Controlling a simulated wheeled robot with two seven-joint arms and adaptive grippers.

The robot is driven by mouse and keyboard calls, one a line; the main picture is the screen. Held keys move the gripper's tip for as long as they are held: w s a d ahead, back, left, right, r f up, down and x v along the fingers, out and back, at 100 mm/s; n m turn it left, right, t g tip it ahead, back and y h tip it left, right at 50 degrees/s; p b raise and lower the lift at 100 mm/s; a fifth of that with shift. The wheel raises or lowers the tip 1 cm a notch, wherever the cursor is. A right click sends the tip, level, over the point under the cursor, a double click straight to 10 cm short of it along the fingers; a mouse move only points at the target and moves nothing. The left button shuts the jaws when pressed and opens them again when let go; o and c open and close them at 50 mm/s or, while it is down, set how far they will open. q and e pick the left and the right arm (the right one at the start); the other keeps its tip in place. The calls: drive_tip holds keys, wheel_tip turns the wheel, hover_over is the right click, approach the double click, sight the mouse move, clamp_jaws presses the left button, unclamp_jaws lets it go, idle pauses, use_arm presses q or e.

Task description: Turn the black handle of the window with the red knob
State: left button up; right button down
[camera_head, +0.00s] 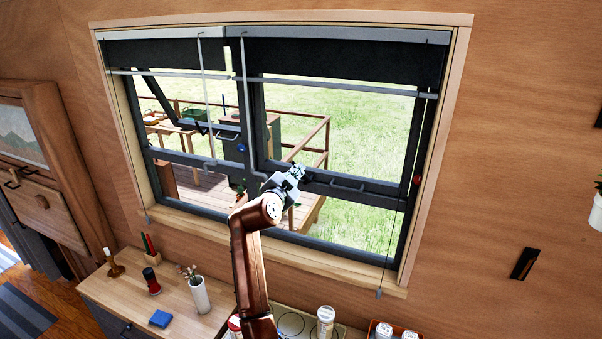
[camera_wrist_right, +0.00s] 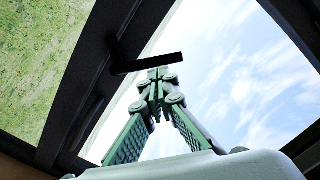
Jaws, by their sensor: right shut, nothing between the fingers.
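The window with the red knob (camera_head: 417,180) is the right-hand one, with a dark frame. Its black handle (camera_head: 347,188) is a short bar on the lower rail, right of my right gripper (camera_head: 298,172). In the right wrist view a black handle bar (camera_wrist_right: 150,63) sticks out from a dark frame, just above my right fingertips (camera_wrist_right: 158,76). The fingertips are together with nothing between them. I cannot tell whether they touch the bar. My left gripper is out of view.
The left window has a blue knob (camera_head: 241,148) and a sash tilted open. The wall right of the window is mostly clear.

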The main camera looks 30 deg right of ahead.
drive_tip(key=f+n+b, duration=0.1)
drive_tip(key=n, duration=0.1)
drive_tip(key=w+a+f+n+b, duration=0.1)
drive_tip(key=n, duration=0.1)
drive_tip(key=w+f+n+b, duration=0.1)
drive_tip(key=n, duration=0.1)
drive_tip(key=shift+w+a+n, duration=0.1)
drive_tip(key=shift+a+n, duration=0.15)
drive_tip(key=shift+n, duration=0.05)
idle(0.7)
